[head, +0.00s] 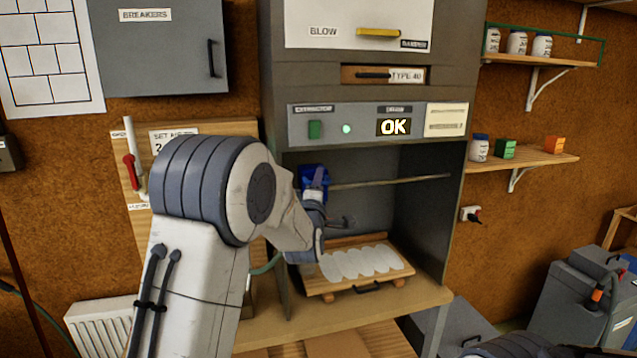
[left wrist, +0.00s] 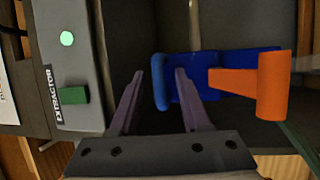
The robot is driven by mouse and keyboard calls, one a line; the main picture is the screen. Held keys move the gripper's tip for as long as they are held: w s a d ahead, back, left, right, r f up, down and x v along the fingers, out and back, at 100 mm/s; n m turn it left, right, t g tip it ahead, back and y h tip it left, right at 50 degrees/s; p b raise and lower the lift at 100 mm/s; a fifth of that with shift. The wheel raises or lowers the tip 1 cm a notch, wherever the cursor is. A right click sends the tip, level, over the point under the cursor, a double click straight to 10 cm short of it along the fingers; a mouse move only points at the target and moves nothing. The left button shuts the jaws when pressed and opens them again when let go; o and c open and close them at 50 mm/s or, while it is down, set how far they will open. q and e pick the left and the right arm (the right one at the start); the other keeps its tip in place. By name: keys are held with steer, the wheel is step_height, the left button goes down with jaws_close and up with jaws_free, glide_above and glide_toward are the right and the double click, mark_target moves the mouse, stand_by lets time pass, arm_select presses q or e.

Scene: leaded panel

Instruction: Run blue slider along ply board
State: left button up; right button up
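The blue slider (head: 308,176) sits at the left end of a thin horizontal rod inside the grey cabinet. In the left wrist view the blue slider (left wrist: 190,70) has a raised blue bar and an orange T-shaped piece. My left gripper (left wrist: 159,72) is open, with its two purple fingers apart at the slider. The blue bar shows between the fingertips, and the right finger overlaps the blue body; I cannot tell if they touch. The ply board (head: 322,287) lies below in the cabinet, with several overlapping pale ovals on it. My right gripper is out of view.
The rod (head: 390,182) runs clear to the right inside the cabinet. Above the opening is a control panel (head: 360,127) with a green switch, a lit lamp and a display reading OK. The cabinet's side walls bound the opening. Shelves with jars stand to the right.

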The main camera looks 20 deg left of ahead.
arm_select(q)
jaws_close()
steer(key=shift+f, duration=0.1)
stand_by(1.2)
